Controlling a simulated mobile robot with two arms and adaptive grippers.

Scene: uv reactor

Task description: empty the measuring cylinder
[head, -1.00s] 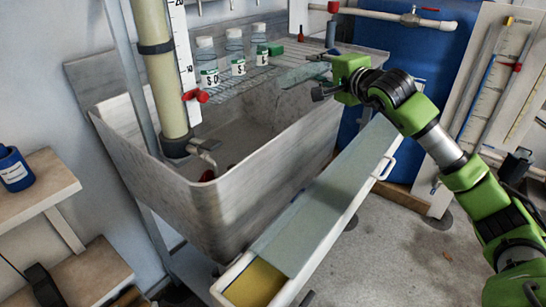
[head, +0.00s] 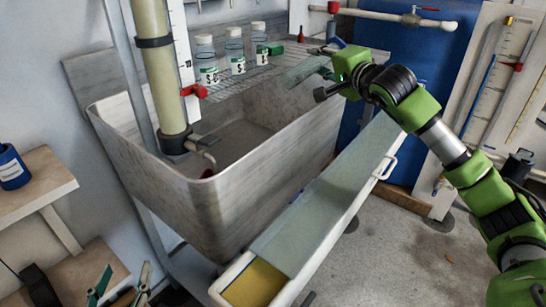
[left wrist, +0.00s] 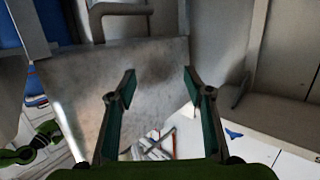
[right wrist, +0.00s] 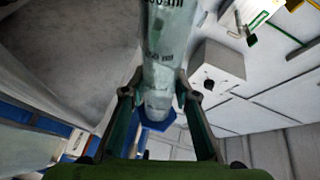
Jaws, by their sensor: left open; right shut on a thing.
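The clear measuring cylinder (head: 304,71) with printed marks is tilted over the far right part of the grey sink (head: 262,172), its mouth end toward the lower left. My right gripper (head: 334,72) is shut around it. The right wrist view shows the cylinder (right wrist: 168,45) between the fingers, with its blue base (right wrist: 157,121) beyond them. I cannot tell whether liquid is inside. My left gripper (head: 119,286) is open and empty, low at the bottom left of the head view, away from the sink. Its spread fingers also show in the left wrist view (left wrist: 160,88).
A tall column with a red clamp (head: 193,91) stands at the sink's left. Several labelled bottles (head: 235,52) stand on the wire rack behind. A long covered trough (head: 330,200) runs along the sink's front. A shelf (head: 30,190) is at the left.

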